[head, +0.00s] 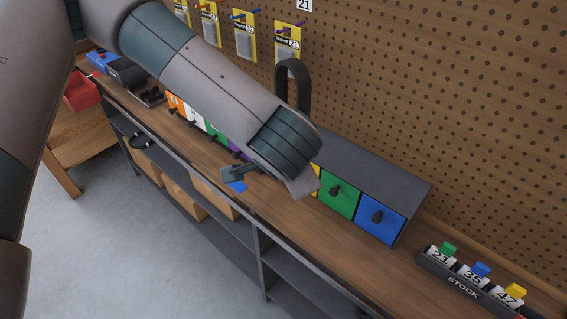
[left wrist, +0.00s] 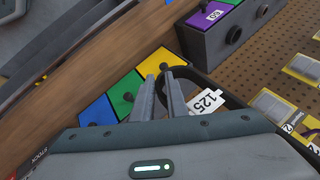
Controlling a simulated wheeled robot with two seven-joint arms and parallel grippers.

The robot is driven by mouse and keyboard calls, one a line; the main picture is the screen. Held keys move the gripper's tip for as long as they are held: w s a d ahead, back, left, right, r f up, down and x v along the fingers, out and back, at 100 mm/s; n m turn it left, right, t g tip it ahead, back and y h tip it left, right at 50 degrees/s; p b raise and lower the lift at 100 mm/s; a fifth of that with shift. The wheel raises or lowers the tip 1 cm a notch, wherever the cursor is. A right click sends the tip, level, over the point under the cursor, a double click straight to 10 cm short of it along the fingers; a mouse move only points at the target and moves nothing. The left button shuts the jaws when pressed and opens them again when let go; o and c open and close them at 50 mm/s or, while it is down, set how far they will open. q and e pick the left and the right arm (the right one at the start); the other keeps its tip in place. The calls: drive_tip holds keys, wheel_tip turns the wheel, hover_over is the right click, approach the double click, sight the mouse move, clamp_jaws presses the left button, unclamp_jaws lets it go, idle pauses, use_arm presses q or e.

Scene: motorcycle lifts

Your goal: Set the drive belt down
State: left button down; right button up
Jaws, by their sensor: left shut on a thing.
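The drive belt (head: 305,82) is a thick black loop that stands up behind my left forearm in the head view. Its lower part is hidden there. In the left wrist view the belt (left wrist: 236,102) runs from the fingertips to the right, with a white tag reading 125 (left wrist: 207,102) on it. My left gripper (left wrist: 158,75) is shut on the belt, in front of the drawer cabinet over the wooden bench (head: 330,232). In the head view its fingers are mostly hidden by the arm. My right gripper is not in view.
The grey cabinet (head: 375,172) has green (head: 338,196) and blue (head: 379,219) drawers with black knobs. A stock rack (head: 463,284) with numbered tags stands at the right. A pegboard (head: 430,80) with hanging packs rises behind. Bare bench lies before the cabinet.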

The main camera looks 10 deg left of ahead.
use_arm(q)
drive_tip(key=w+d+f+m+h, duration=0.1)
drive_tip(key=w+d+f+m, duration=0.1)
drive_tip(key=f, duration=0.1)
drive_tip(key=shift+w+d+f+m+h, duration=0.2)
drive_tip(key=shift+w+m+h, duration=0.1)
drive_tip(key=shift+w+h, duration=0.1)
drive_tip(key=shift+s+r, duration=0.1)
drive_tip(key=shift+r, duration=0.05)
drive_tip(key=s+a+r+n+y, duration=0.2)
drive_tip(key=s+a+r+n, duration=0.1)
drive_tip(key=r, duration=0.3)
drive_tip(key=s+a+r+n+g+y, duration=0.1)
drive_tip(key=s+a+r+n+y, duration=0.2)
drive_tip(key=s+a+r+n, duration=0.1)
drive_tip(key=shift+a+r+n, duration=0.5)
drive_tip(key=shift+a+r, duration=0.3)
drive_tip(key=shift+r, duration=0.1)
drive_tip(key=shift+s, duration=0.1)
